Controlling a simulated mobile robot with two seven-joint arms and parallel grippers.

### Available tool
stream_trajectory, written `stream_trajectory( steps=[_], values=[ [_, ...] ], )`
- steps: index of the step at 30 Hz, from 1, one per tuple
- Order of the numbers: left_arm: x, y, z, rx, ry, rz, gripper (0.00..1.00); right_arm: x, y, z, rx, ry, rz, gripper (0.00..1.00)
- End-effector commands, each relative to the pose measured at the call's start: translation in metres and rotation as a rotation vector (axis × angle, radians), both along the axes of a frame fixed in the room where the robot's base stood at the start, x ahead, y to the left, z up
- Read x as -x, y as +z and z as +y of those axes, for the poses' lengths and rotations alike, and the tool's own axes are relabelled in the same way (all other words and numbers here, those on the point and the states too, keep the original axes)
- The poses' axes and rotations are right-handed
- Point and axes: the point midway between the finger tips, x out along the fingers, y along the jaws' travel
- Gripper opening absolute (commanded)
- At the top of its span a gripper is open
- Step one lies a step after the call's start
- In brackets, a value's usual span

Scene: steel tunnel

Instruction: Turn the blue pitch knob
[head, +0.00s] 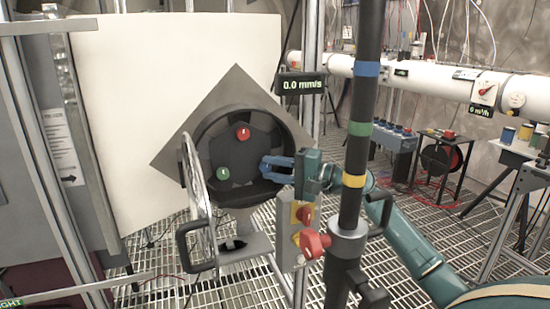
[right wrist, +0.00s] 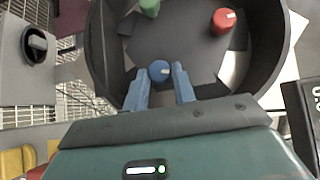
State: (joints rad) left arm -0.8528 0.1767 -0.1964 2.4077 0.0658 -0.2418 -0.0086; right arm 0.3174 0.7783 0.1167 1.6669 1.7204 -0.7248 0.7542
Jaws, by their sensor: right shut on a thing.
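The blue pitch knob (right wrist: 159,71) is a small round knob with a white mark, inside a dark round housing (head: 205,122) on a grey diamond-shaped plate. In the head view my gripper's fingers largely cover it. My right gripper (head: 266,168) reaches into the housing from the right. In the right wrist view its two blue fingers (right wrist: 161,82) are on either side of the blue knob, shut on it. A red knob (head: 243,134) and a green knob (head: 223,173) sit in the same housing, clear of the fingers. My left gripper is not in view.
An open round cover (head: 192,175) stands at the housing's left. A dark upright pole (head: 365,110) with coloured bands stands in front, right of the housing. A display (head: 302,86) reads 0.0 mm/s.

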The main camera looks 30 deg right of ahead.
Motion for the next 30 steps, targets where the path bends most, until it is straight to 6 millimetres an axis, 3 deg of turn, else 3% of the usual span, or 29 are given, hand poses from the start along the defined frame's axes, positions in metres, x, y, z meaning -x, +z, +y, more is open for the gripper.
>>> stream_trajectory(
  steps=[1,12,29,30],
  values=[
    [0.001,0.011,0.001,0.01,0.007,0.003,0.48,0.0,0.007,0.0,0.035,0.001,0.011,0.04],
    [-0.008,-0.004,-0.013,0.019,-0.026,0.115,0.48,0.0,0.006,0.0,0.209,0.001,0.052,0.04],
    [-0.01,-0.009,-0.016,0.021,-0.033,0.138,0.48,0.0,0.003,0.001,0.243,0.0,0.059,0.04],
    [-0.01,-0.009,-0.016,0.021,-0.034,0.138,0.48,0.0,0.003,0.001,0.243,0.0,0.059,0.27]
  ],
)
